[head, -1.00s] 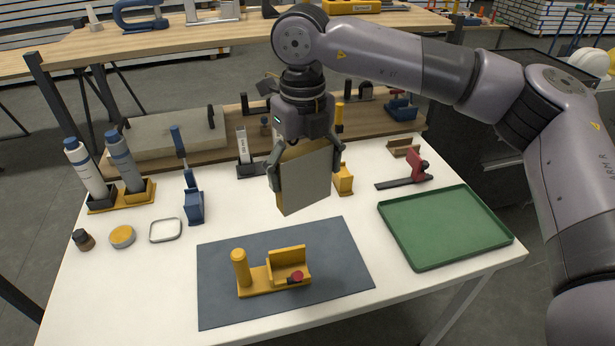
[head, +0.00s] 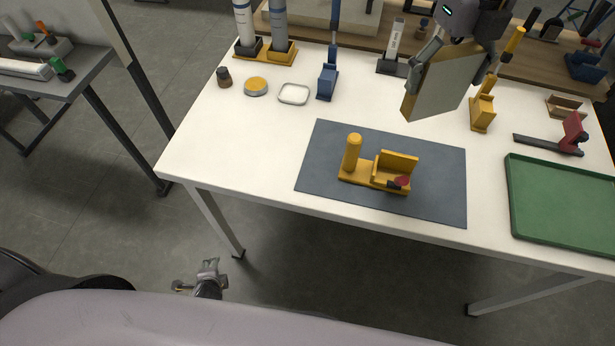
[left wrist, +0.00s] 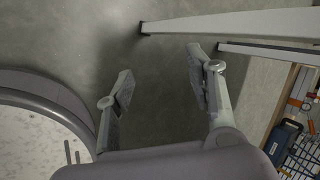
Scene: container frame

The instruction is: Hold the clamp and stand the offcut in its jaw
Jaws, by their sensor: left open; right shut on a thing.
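The yellow clamp (head: 372,180) lies on the dark grey mat (head: 330,145). It has an upright round post at its left, a block-like jaw at its right and a small red knob in front. The offcut (head: 440,82), a flat pale board with grey faces, is held tilted above the table, behind and to the right of the clamp. My right gripper (head: 455,65) is shut on its upper part. My left gripper (head: 197,280) is low, over the floor in front of the table. In the left wrist view it (left wrist: 160,90) is open and empty.
A green tray (head: 565,170) lies at the right. Blue (head: 327,82) and yellow (head: 482,113) upright tools, a red clamp (head: 572,135), a round tin (head: 256,86) and two bottles (head: 245,25) stand around the mat. The table's front edge lies between my left gripper and the clamp.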

